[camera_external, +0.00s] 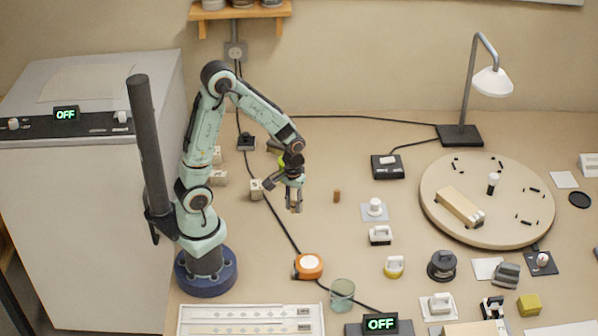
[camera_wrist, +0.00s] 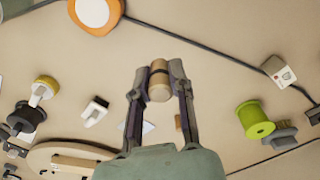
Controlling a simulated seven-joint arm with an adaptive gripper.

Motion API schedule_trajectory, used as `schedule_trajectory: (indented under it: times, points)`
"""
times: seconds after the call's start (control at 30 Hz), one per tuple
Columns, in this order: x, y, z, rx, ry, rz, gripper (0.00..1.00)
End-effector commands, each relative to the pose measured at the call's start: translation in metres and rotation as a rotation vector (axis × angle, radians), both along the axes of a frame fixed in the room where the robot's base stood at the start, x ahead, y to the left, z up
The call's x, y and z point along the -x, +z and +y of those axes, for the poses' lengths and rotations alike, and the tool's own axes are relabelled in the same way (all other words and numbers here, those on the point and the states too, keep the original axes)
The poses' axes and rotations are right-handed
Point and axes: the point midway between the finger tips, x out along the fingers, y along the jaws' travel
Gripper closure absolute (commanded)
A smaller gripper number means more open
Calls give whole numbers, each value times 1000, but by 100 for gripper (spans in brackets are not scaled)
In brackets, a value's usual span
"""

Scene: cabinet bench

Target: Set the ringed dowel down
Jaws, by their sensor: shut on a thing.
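The ringed dowel (camera_wrist: 159,80) is a short tan wooden cylinder with a dark band around it. In the wrist view it sits between the two fingertips of my gripper (camera_wrist: 158,74). My gripper is shut on it, one finger touching each side. In the external view my gripper (camera_external: 294,207) points down over the bench (camera_external: 330,235), left of the middle, and the dowel shows only as a small tan spot at the tips. It appears to be above the bench, but the gap under it is hard to judge.
A small brown cylinder (camera_external: 337,196) stands to the right of my gripper. A black cable runs past on the left to an orange button (camera_external: 309,265). A glass jar (camera_external: 342,293) stands nearer the front. A round board (camera_external: 487,225) lies right.

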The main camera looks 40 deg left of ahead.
Motion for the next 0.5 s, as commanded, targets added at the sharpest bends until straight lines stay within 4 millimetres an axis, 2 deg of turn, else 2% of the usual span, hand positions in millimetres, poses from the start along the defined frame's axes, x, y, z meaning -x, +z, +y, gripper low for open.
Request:
schedule_trajectory:
  times: [0.07,0.17,0.33,0.4,0.5]
  points:
    - [-8,3,10,1,48,-2,94]
    - [-36,16,23,2,123,-5,94]
    - [-88,64,59,2,190,-10,94]
    - [-103,87,76,2,169,-10,94]
    - [-113,120,93,1,101,-9,94]
